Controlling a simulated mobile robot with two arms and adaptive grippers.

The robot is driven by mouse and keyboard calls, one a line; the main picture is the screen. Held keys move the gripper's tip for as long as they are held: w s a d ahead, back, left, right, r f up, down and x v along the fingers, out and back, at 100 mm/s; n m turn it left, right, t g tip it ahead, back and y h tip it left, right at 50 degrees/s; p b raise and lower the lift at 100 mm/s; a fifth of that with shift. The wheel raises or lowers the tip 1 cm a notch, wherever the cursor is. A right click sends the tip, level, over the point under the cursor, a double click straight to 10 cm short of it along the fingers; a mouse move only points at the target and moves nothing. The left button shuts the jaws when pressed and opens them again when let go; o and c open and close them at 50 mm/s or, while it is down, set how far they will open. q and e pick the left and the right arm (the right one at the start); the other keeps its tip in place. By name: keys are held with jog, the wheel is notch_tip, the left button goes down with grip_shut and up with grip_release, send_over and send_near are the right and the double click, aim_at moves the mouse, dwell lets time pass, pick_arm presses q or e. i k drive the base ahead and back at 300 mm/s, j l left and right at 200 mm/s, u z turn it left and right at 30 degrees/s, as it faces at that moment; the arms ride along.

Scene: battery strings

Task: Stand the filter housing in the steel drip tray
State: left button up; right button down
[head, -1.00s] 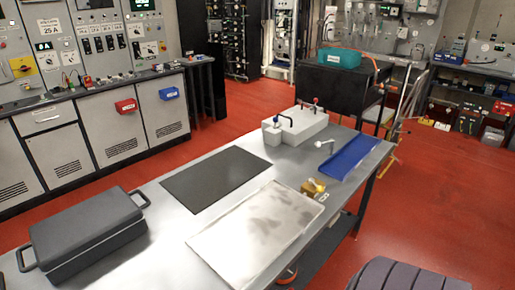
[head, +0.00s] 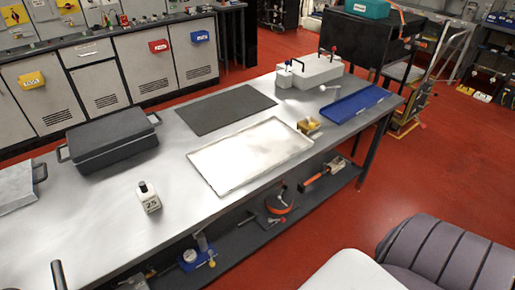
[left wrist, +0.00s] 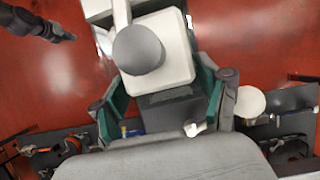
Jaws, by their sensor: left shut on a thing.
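The steel drip tray (head: 248,156), shallow and pale with a low rim, lies empty near the table's front edge in the head view. My left gripper (left wrist: 165,88) shows in the left wrist view as two teal fingers on either side of a grey body. My left gripper is not in the head view. A black jointed part, likely my right gripper (left wrist: 50,27), is at the upper left; its jaws are unclear.
Tools lie on the lower shelf.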

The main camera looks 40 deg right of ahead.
aim_at(239, 156)
jog(key=l, duration=2.05)
